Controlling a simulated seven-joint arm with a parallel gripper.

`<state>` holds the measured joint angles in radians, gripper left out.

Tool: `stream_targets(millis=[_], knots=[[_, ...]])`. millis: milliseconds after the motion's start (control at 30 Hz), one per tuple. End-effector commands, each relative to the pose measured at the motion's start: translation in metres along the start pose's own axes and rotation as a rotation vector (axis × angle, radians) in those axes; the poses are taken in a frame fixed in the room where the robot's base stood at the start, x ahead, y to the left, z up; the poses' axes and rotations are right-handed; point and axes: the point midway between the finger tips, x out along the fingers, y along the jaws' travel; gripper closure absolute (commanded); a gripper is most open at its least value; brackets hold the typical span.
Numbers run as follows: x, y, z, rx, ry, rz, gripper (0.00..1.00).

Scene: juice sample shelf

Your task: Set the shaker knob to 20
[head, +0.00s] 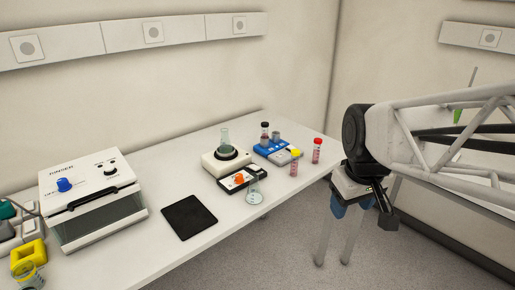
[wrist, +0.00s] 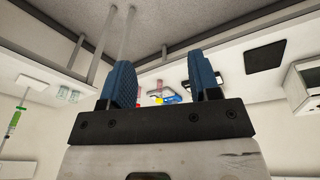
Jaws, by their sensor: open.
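A cream shaker-like unit (head: 212,163) stands on the bench in the head view, with a clear flask (head: 225,140) on its round dark top. I cannot tell for certain which unit is the shaker. My gripper (head: 352,207) is open and empty, off the bench's right end and well apart from both knobs. Its blue fingers also show in the wrist view (wrist: 163,78).
A conical flask (head: 254,191) stands close before the orange knob. A blue unit (head: 268,148), a yellow-capped tube (head: 294,163) and a red-capped tube (head: 317,151) stand to the right. A black mat (head: 189,217) lies left of the panel. The front edge (head: 235,224) is clear.

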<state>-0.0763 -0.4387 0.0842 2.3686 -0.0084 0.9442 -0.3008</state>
Motion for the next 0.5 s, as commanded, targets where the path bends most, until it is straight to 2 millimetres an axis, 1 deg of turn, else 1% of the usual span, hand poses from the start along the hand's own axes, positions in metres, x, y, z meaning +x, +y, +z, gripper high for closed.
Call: stream_targets(millis=[33,267,500], knots=[[0.001,0.000,-0.013,-0.039,-0.005,-0.004,0.43],[0.008,-0.003,-0.068,-0.222,-0.023,-0.019,0.43],[0.021,-0.010,-0.125,-0.414,-0.039,-0.037,0.43]])
